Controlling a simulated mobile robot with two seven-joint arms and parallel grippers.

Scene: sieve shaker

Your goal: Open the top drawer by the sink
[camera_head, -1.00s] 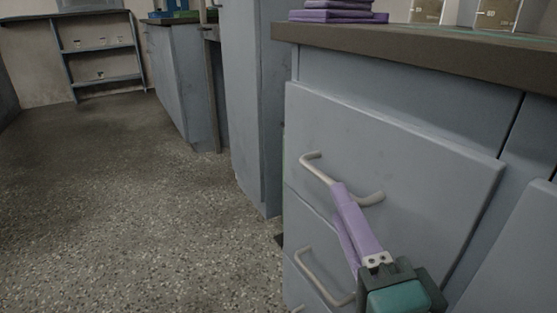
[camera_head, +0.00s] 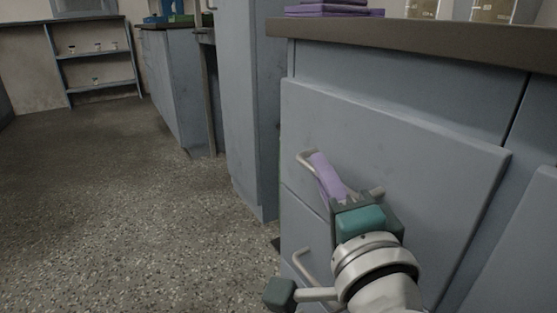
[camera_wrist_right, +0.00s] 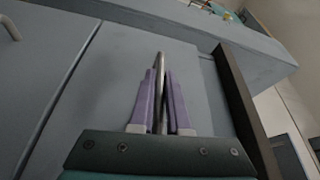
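The top drawer (camera_head: 420,165) has a blue-grey front and a pale bar handle (camera_head: 306,157). It looks closed, its front standing only slightly proud of the cabinet. My right gripper (camera_head: 322,165) is at this handle, its purple fingers pointing at the drawer front. In the right wrist view the handle bar (camera_wrist_right: 159,95) runs between the two fingers of the gripper (camera_wrist_right: 160,75). The fingers are apart, with a narrow gap on each side of the bar. In the head view the gripper body hides part of the handle. My left gripper is out of view.
The dark countertop (camera_head: 420,47) overhangs above, bearing purple stacked items (camera_head: 333,11) and containers (camera_head: 422,8). A tall cabinet (camera_head: 245,110) stands to the left. The speckled floor (camera_head: 130,210) is clear.

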